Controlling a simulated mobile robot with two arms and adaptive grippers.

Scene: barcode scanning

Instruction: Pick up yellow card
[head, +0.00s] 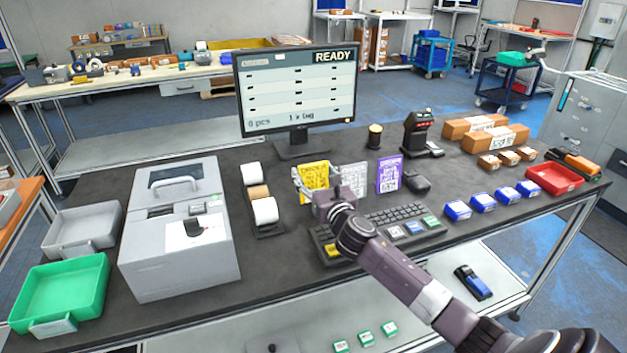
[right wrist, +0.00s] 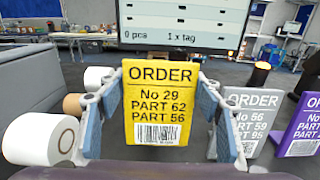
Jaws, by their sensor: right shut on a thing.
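The yellow card (head: 314,172) stands upright below and in front of the monitor; the right wrist view shows its face (right wrist: 160,100) with "ORDER No 29 PART 62 PART 56" and a barcode. My right gripper (head: 317,180) is shut on it, with a blue-padded finger at each side edge in the right wrist view (right wrist: 160,80). Whether the card touches the table is hidden. My left gripper is not in view.
The monitor (head: 298,92) reads "READY". A keyboard (head: 400,221) lies under my right arm. A rack of label rolls (head: 262,208) stands left of the card. A scanner on its stand (head: 417,134), blue boxes (head: 483,202) and a red tray (head: 553,180) are to the right.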

